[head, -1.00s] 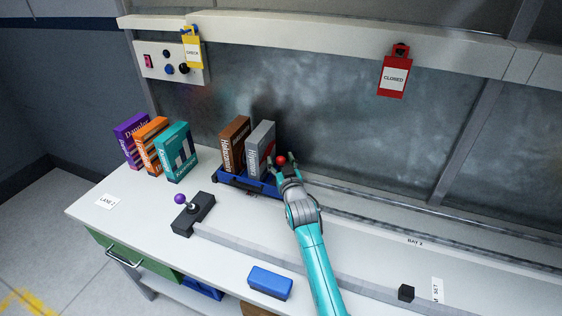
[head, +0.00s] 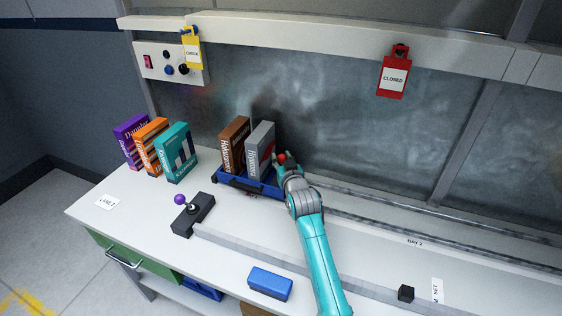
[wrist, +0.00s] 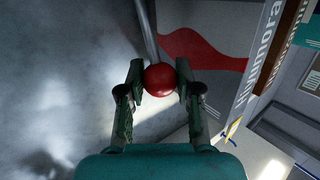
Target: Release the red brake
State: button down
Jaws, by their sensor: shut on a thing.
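The red brake shows as a round red knob (head: 282,157) behind the right end of the blue tray, at the back of the bench. In the wrist view the red knob (wrist: 160,80) sits on a thin grey rod that runs up out of the picture. My gripper (head: 284,160) is at the knob, with one finger on each side of it. In the wrist view my gripper (wrist: 160,85) is shut on the knob. The foot of the rod is hidden in both views.
A blue tray (head: 236,183) holding a brown box (head: 232,143) and a grey box (head: 259,147) stands close left of my gripper. A purple-knobbed lever (head: 192,212) is further left. A blue block (head: 270,283) lies in front. A wall panel rises behind.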

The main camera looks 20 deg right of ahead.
jog(key=w+d+m+g, duration=0.1)
jog(key=w+g+y, duration=0.1)
jog(key=g, duration=0.1)
jog(key=shift+w+d+r+m, duration=0.3)
jog(key=shift+d+r+m, duration=0.05)
jog(key=shift+d+m, duration=0.05)
jog(key=shift+w+d+f+m+g, duration=0.15)
jog(key=shift+w+d+m+g, duration=0.4)
jog(key=shift+g, duration=0.45)
jog(key=shift+w+d+f+m+g+y, duration=0.25)
jog(key=shift+w+f+m+g+y, duration=0.1)
jog(key=shift+w+g+y, duration=0.35)
jog(key=shift+s, duration=0.1)
jog(key=c, duration=0.8)
grip_release()
jog(key=v, duration=1.2)
jog(key=shift+r, duration=0.15)
